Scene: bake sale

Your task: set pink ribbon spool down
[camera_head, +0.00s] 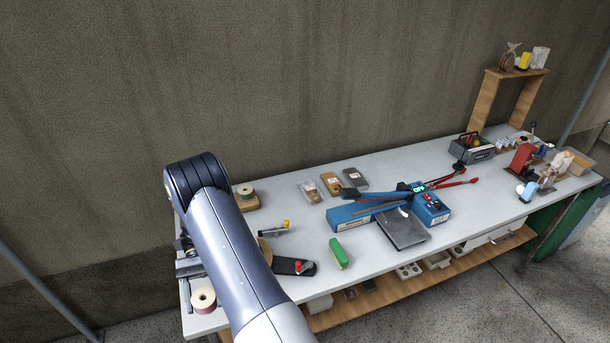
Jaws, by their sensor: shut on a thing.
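The pink ribbon spool (204,303), dark pink with a pale cream top face, is at the near left corner of the table (300,219). It looks upright, and I cannot tell whether its underside touches the table top. My gripper (190,292) points down at the table's left end, with its fingers against the left side of the spool. It appears shut on the spool. My arm hides part of the gripper and the table area to the right of it.
Blue boxes (350,216) and a dark flat plate (404,230) fill the middle. Bare table lies between the brush and the boxes.

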